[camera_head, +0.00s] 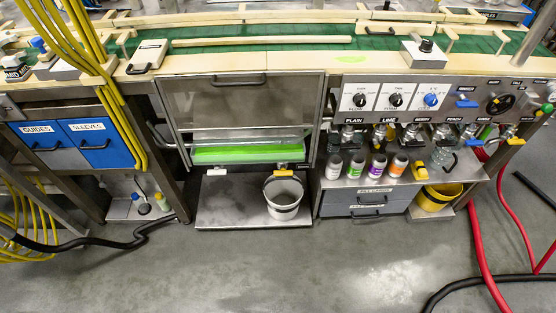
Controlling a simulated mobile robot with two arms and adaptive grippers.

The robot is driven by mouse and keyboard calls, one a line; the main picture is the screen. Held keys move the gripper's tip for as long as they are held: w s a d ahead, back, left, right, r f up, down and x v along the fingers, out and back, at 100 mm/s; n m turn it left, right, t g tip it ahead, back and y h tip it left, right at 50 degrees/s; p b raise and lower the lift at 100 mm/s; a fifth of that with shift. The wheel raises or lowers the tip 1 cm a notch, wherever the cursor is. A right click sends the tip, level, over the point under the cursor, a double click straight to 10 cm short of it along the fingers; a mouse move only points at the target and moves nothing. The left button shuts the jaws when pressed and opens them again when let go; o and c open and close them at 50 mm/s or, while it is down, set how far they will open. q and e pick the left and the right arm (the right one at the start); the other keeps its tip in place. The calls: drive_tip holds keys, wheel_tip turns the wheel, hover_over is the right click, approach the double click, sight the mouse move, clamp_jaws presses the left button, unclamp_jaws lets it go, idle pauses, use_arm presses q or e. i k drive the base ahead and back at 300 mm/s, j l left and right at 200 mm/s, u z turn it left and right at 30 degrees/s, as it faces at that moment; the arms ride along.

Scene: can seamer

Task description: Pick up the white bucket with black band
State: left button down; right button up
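The white bucket with black band (284,204) stands upright on a low metal shelf under the machine's middle section. Its top is open, and a dark band runs around its side. Its handle shows near the rim. It appears to sit close below a small spout under the green-lit compartment. Neither my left gripper nor my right gripper is in the view.
The low metal shelf (228,202) has free room left of the bucket. A yellow bucket with a dark band (437,196) stands at right. Several small bottles (357,167) stand on a ledge. Red hoses (481,244) and black hoses cross the right floor. The front floor (250,270) is clear.

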sight(283, 195)
drive_tip(key=i+j+z, duration=0.15)
drive_tip(key=j, duration=0.25)
drive_tip(key=i+j+z, duration=0.2)
drive_tip(key=j, duration=0.2)
drive_tip(key=i+j+z, duration=0.15)
drive_tip(key=j, duration=0.3)
drive_tip(key=j+z, duration=0.15)
drive_tip(key=j, duration=0.25)
